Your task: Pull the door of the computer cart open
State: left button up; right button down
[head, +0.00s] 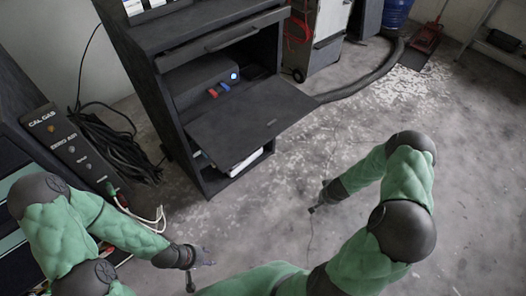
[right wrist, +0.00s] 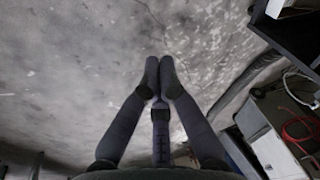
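The computer cart (head: 152,40) is a dark grey cabinet at the upper middle of the head view. Its door (head: 245,120) is a flat dark panel that sticks out from the front, below an open bay, with a small handle near its outer edge. My left gripper (head: 196,268) is low in the head view, in front of the cart and apart from it; its finger opening is unclear. My right gripper (head: 312,209) is over the floor, right of the cart and apart from the door. In the right wrist view its fingertips (right wrist: 159,75) meet with nothing between them.
A box with a blue light sits in the cart's bay, and white items lie below the door. A CAL GAS panel (head: 60,140) and black cables (head: 118,150) are at left. A grey cabinet (head: 325,40) and thick hose (head: 370,78) are behind. Floor at right is clear.

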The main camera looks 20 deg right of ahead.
jog(key=a+r+m+t+y+p, duration=0.1)
jog(key=a+r+m+y, duration=0.1)
jog(key=a+r+m, duration=0.3)
jog(key=w+a+r+m+y+p, duration=0.1)
jog(key=a+m+y, duration=0.15)
jog(key=a, duration=0.35)
jog(key=a+r+m+t+y, duration=0.1)
jog(key=a+r+m+y, duration=0.15)
jog(key=a, duration=0.35)
jog(key=w+r+m+t+h+p, duration=0.25)
jog(key=w+r+m+t, duration=0.55)
jog(key=r+m, duration=0.4)
jog(key=w+a+f+m+b, duration=0.25)
jog(key=w+f+b, duration=0.2)
jog(key=w, duration=0.45)
jog(key=shift+n, duration=0.45)
jog(key=shift+w+a+r+p, duration=0.15)
jog(key=shift+r+p, duration=0.2)
jog(key=shift+r, duration=1.8)
